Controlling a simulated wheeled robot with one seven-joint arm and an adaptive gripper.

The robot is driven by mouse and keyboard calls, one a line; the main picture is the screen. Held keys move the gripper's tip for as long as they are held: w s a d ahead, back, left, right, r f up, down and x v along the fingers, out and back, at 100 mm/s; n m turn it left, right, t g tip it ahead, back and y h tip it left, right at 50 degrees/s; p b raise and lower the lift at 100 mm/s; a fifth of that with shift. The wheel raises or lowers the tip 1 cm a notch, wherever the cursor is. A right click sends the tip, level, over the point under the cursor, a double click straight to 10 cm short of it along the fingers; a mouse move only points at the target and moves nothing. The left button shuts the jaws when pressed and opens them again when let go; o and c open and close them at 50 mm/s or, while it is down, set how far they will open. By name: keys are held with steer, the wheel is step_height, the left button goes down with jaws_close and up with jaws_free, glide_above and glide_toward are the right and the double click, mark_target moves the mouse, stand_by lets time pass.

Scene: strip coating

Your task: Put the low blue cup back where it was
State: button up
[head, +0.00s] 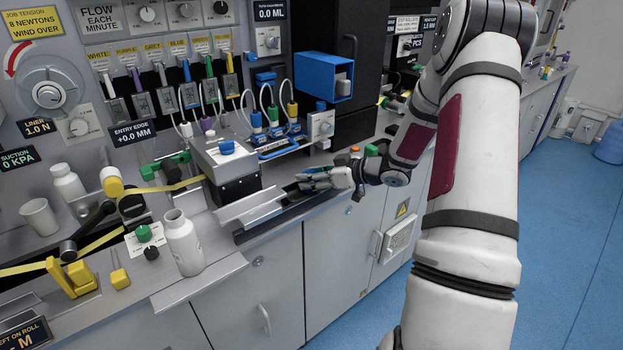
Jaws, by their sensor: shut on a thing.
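My gripper (318,179) is at the end of my arm, low over the front edge of the counter, right of the metal tray. It is shut on a small blue thing (318,169), most of which the fingers hide. Its colour fits the low blue cup, but its full shape cannot be made out. No other low blue cup stands out on the counter.
A grey tray (247,207) lies left of my gripper, below a box with a blue knob (227,148). A white bottle (183,243) stands further left. Several capped bottles stand in a blue rack (281,146) behind. A blue holder (314,78) is on the wall.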

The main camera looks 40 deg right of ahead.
steer(key=shift+f, duration=0.2)
steer(key=o, duration=1.2)
steer(key=shift+r, duration=0.1)
